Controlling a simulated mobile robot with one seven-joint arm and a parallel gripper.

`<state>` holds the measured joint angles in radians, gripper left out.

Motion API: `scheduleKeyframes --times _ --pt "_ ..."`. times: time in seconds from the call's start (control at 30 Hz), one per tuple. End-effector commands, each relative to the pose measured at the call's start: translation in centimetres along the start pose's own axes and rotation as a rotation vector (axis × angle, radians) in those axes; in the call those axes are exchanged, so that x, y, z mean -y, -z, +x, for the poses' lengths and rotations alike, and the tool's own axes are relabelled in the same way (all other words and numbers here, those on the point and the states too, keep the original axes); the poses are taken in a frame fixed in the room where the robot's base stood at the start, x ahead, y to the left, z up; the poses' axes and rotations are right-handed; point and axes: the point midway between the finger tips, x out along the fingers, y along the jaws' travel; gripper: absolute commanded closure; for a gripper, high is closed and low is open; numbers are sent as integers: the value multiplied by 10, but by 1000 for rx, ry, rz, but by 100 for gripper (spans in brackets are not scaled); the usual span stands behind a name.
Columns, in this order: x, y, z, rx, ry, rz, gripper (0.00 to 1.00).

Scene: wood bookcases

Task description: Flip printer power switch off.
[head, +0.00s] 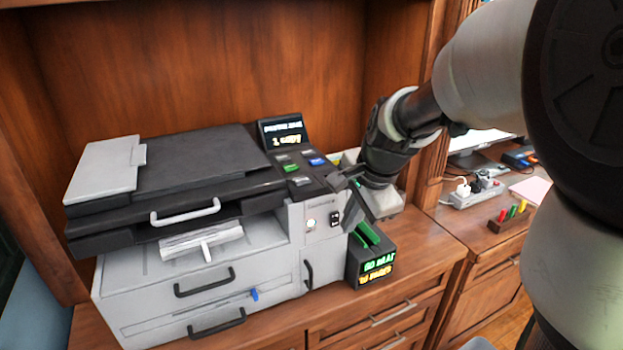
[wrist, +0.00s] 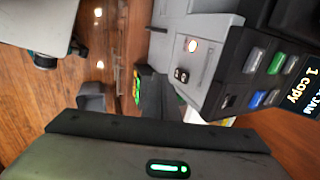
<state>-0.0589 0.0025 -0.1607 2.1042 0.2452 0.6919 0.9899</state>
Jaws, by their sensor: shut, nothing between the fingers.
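The printer (head: 190,225) stands on the wooden cabinet top, grey-white with a black upper part. Its small dark power switch (head: 334,217) is on the light front panel, beside a lit round indicator (head: 311,223). In the wrist view the switch (wrist: 181,75) lies just below the glowing indicator (wrist: 191,45). My gripper (head: 362,205) is shut and empty, to the right of the switch by the printer's right side, apart from it as far as I can see. In the wrist view its dark fingers (wrist: 125,98) show near the printer's edge. The switch's position is too small to tell.
A dark box with green parts and a lit display (head: 372,262) stands right of the printer, under my gripper. A tilted screen (head: 283,131) reads "1 copy". A power strip (head: 474,192) and a block with coloured pieces (head: 511,215) lie on the desk at right.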

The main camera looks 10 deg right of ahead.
Motion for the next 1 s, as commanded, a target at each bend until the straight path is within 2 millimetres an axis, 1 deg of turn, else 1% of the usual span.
scheduleKeyframes --times 0.1,0.2,0.3,0.4,0.5,0.6,1.0 --pt "4 1 -30 -1 5 0 100" --pt "6 1 -53 -2 5 0 100" --pt "6 1 -72 -1 3 1 100" --pt "6 1 -86 -1 1 1 100" --pt "7 1 -95 -1 1 1 100" --pt "6 1 -100 0 0 1 100" --pt "7 1 -102 0 -8 1 100"
